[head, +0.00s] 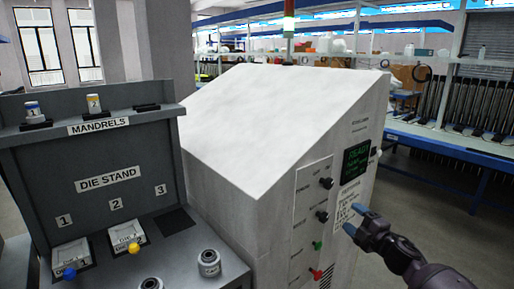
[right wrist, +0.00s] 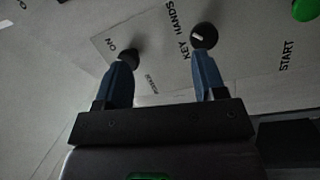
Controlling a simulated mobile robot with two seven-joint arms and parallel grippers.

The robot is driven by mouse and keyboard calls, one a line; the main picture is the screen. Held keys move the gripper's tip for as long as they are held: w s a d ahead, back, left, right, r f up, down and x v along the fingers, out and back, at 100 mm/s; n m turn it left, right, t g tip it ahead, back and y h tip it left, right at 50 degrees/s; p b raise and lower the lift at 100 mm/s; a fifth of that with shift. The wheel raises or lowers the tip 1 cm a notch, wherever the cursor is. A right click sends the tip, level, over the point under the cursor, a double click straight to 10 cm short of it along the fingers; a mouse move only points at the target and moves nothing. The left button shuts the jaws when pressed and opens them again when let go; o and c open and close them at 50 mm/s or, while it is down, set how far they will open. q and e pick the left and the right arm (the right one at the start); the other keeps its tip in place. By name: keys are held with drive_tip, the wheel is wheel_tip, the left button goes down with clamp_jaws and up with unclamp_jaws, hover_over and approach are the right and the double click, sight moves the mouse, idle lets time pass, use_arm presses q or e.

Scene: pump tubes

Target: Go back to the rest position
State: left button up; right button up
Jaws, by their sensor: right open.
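My right gripper (head: 354,218) is open and empty in the head view, to the right of the white machine's (head: 265,130) control panel. Its two blue fingers point toward the panel. In the right wrist view the open fingers (right wrist: 160,68) stand apart, with black knobs (right wrist: 204,36) showing past their tips. I cannot tell whether a finger touches the panel. My left gripper is not in view.
The panel has a lit green-text screen (head: 356,160), black knobs (head: 326,183), a green control (head: 317,245) and a red one (head: 316,273). The grey die stand (head: 110,181) is at left. Blue-edged workbenches (head: 440,146) stand behind at right.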

drive_tip(key=s+f+m+g+h, duration=0.2)
drive_tip(key=s+f+m, duration=0.4)
drive_tip(key=s, duration=0.8)
drive_tip(key=s+a+f+m+g+h, duration=0.1)
drive_tip(key=s+f+m, duration=0.6)
drive_tip(key=s, duration=0.7)
drive_tip(key=s+a+f+m+g+h, duration=0.1)
drive_tip(key=s+f+m+g+h, duration=0.2)
drive_tip(key=s+f, duration=0.6)
drive_tip(key=s+m+h, duration=0.2)
drive_tip(key=s+m, duration=0.1)
drive_tip(key=s, duration=0.3)
drive_tip(key=shift+f+m+h, duration=0.3)
drive_tip(key=shift+f, duration=0.1)
